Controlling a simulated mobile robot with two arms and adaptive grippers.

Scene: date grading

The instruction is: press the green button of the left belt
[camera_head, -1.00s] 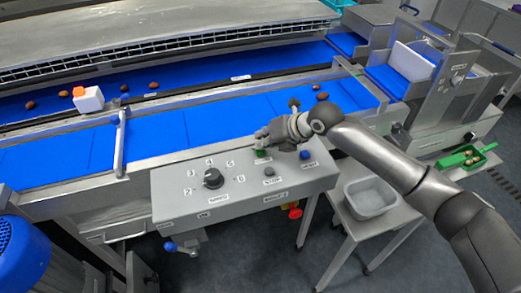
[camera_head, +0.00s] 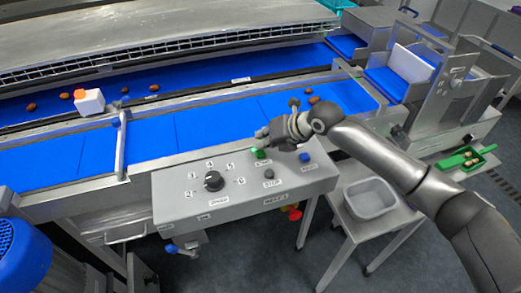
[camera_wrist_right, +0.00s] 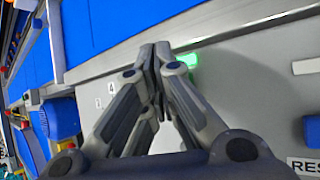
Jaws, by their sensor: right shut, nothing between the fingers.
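The green button (camera_head: 259,154) is on the grey sloping control panel (camera_head: 225,203) in front of the blue belt (camera_head: 205,124). My right gripper (camera_head: 262,136) is shut and empty, just behind and above the button in the head view. In the right wrist view, the closed fingertips (camera_wrist_right: 155,50) are beside the bright green button (camera_wrist_right: 189,61), partly in front of it. I cannot tell whether they touch it. My left gripper is not in view.
The panel also has a black knob (camera_head: 214,181), a grey button (camera_head: 269,174) and a blue button (camera_head: 305,157). A red emergency stop (camera_head: 295,214) is below its edge. A grey bin (camera_head: 370,198) stands at right. Dates and a white box (camera_head: 89,101) are on the belts.

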